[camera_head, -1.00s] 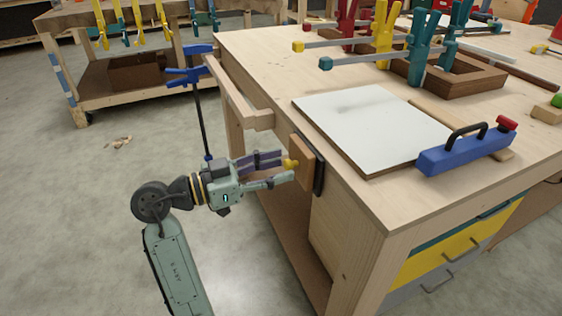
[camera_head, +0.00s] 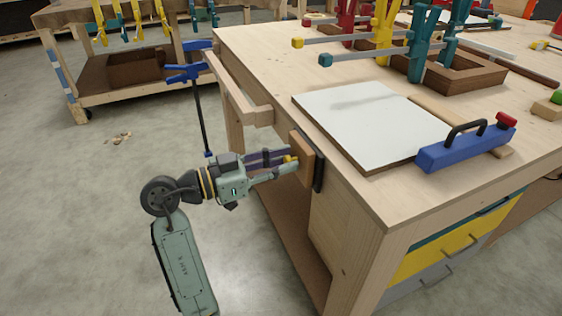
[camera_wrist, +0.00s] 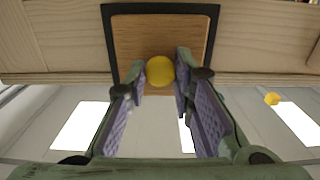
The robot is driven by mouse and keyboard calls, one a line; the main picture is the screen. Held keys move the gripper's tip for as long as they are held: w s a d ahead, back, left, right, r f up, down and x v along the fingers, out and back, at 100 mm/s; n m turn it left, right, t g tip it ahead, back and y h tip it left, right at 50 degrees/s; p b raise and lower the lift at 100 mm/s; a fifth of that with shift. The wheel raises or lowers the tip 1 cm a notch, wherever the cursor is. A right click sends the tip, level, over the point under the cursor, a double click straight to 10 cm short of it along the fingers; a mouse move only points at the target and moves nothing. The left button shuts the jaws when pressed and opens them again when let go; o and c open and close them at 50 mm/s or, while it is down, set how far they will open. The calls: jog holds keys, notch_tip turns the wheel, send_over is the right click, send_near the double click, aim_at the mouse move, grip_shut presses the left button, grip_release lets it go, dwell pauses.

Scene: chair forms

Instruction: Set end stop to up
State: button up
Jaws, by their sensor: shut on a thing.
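The end stop is a brown wooden block (camera_head: 306,158) in a black mount on the near left side of the workbench. In the wrist view, the block (camera_wrist: 133,40) sits inside the black frame (camera_wrist: 107,42). A round yellow knob (camera_head: 291,159) stands out from its face, and it also shows in the wrist view (camera_wrist: 160,70). My gripper (camera_head: 289,162) reaches the knob from the left. In the wrist view, its fingers (camera_wrist: 160,75) are on both sides of the knob, shut on it. The block's top edge is near the bench top level.
A white board (camera_head: 360,125) lies on the bench top (camera_head: 265,60), with a blue tool (camera_head: 465,148) with a black handle at its right. Several clamps stand at the back. A blue bar clamp (camera_head: 200,100) hangs by the bench's left rail. Open floor lies left.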

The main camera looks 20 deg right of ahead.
aim_at(297, 143)
grip_shut()
jog(key=shift+r+p, duration=0.7)
jog(key=shift+r, duration=1.3)
jog(key=o, duration=0.9)
grip_release()
jog(key=shift+c, duration=0.2)
jog(key=a, duration=1.2)
jog(key=shift+s, duration=0.2)
